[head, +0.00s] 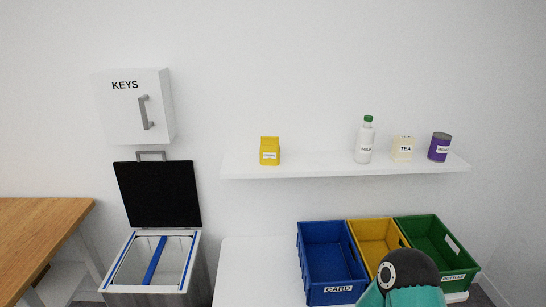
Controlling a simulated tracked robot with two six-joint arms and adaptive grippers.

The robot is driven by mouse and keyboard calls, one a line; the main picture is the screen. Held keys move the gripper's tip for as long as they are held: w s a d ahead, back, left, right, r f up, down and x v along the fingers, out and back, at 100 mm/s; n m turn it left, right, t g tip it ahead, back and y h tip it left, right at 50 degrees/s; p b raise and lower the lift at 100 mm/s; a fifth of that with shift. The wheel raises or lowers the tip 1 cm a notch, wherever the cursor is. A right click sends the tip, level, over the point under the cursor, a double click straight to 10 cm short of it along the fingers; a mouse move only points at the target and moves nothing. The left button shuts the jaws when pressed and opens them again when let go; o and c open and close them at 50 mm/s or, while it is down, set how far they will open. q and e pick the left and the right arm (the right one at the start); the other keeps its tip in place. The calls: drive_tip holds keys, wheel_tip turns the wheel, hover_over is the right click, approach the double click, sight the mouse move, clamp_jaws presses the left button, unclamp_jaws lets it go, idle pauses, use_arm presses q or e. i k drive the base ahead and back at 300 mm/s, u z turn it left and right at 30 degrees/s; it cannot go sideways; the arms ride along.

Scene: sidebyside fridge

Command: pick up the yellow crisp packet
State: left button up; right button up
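The yellow crisp packet (270,146) stands upright at the left part of the white wall shelf (320,171). It has a small white label whose print is too small to read. Neither of my grippers shows in the head view. A teal and black part of my own arm shows at the bottom right, in front of the bins.
A milk bottle (364,141), a tea box (403,149) and a purple can (439,147) stand on the shelf's right part. Below are blue (334,272), yellow (375,237) and green (432,240) bins. A keys cabinet (135,107) hangs above an open-lidded container (118,289).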

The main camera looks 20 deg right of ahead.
sight(270, 151)
drive_tip(key=z, duration=0.05)
drive_tip(key=i, duration=0.9)
drive_tip(key=u, duration=0.05)
